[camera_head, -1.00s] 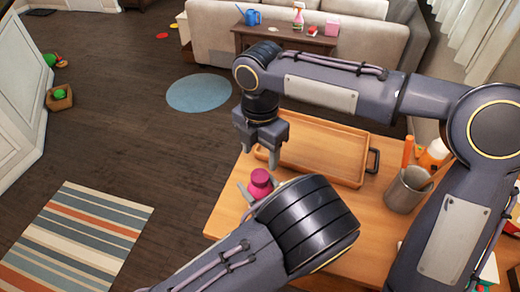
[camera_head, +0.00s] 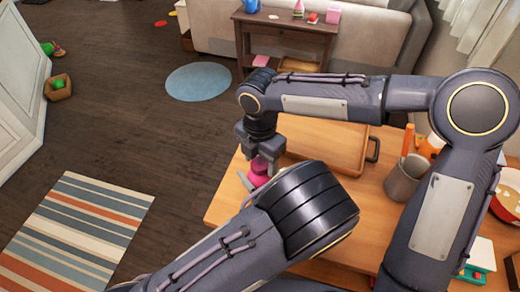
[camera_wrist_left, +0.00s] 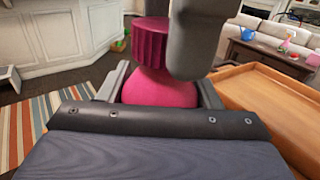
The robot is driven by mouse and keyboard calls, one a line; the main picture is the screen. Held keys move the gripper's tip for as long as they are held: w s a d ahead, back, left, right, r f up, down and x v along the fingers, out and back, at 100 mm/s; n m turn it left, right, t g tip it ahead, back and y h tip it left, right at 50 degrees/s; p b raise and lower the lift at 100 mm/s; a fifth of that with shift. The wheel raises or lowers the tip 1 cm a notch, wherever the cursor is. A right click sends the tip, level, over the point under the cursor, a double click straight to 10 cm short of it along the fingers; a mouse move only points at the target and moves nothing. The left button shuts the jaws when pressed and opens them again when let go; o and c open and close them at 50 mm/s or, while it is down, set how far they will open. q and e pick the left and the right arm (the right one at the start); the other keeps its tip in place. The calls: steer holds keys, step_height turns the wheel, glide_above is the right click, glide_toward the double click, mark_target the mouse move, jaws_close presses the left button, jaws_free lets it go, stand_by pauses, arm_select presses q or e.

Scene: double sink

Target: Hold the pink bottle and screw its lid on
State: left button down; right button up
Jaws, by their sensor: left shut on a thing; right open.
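The pink bottle (camera_head: 258,178) stands upright at the near left part of the wooden table (camera_head: 228,205); its round body also shows in the left wrist view (camera_wrist_left: 160,90). My left gripper (camera_wrist_left: 158,94) is shut on the body, one finger on each side. The ribbed pink lid (camera_wrist_left: 149,44) sits on top of the bottle; whether it is fully seated I cannot tell. My left forearm hides the bottle's lower part in the head view.
A wooden tray (camera_head: 325,132) with a dark handle lies behind the bottle. A grey cup (camera_head: 403,178) and an orange-capped bottle (camera_head: 430,146) stand to the right. A bowl (camera_head: 506,200) is at the right edge.

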steer(key=shift+f, duration=0.2)
steer(key=c, duration=1)
steer(key=m, duration=0.4)
steer(key=shift+m, duration=0.4)
steer(key=m, duration=0.5)
steer(key=shift+m, duration=0.3)
steer(key=m, duration=0.5)
steer(key=shift+m, duration=0.4)
steer(key=m, duration=0.4)
steer(key=shift+m, duration=0.4)
steer(key=o, duration=1.1)
